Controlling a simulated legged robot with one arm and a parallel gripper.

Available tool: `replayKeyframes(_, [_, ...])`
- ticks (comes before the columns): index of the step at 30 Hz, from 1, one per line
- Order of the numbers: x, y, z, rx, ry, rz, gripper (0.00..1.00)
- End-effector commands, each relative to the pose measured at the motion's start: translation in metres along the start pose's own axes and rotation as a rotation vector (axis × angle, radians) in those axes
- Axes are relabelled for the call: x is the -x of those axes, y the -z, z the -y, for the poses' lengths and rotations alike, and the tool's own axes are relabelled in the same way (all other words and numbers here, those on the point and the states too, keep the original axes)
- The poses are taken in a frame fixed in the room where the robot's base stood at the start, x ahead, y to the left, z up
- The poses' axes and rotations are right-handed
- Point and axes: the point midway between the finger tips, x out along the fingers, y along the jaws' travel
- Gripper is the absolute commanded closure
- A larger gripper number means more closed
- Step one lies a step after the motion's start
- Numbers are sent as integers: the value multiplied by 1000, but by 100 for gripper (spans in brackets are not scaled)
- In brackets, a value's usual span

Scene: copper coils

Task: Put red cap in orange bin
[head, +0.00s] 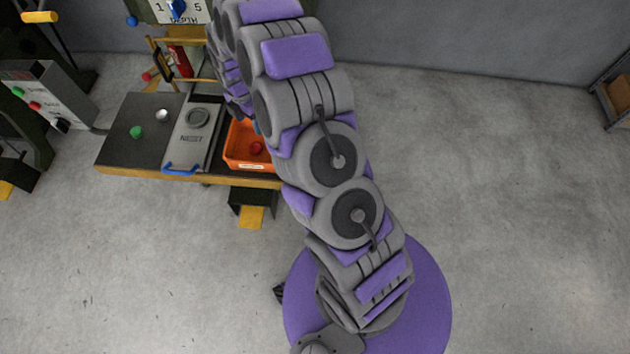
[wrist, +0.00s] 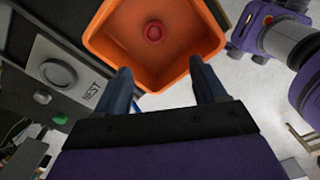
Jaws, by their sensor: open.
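The red cap (head: 256,148) lies inside the orange bin (head: 236,160) at the right end of the bench in the head view. The cap also shows on the bin floor in the wrist view (wrist: 154,32), with the bin's near wall (wrist: 172,77) in front of it. My gripper (wrist: 165,80) is open and empty, its two fingers apart over the near rim of the bin. Nothing is between the fingers and the cap is clear of them. My arm hides the right part of the bin in the head view.
The bench holds a plate marked NEST (head: 193,133) with a blue handle (head: 183,170) left of the bin. A green cap (head: 136,132) and a silver one (head: 162,115) sit further left. A control box (head: 45,95) stands at the left. The floor to the right is clear.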

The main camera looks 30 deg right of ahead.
Motion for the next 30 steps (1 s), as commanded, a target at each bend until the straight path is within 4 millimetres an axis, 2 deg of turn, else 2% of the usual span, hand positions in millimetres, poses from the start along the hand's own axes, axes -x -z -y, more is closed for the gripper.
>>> replayKeyframes(1, [17, 6, 6, -46, -4, -5, 29])
replayKeyframes(7, [83, 33, 45, -311, 10, -26, 29])
replayKeyframes(15, [153, 67, 118, -686, 49, -25, 29])
replayKeyframes(21, [193, 89, 182, -979, 76, -3, 29])
replayKeyframes(30, [226, 120, 285, -1444, 108, 51, 29])
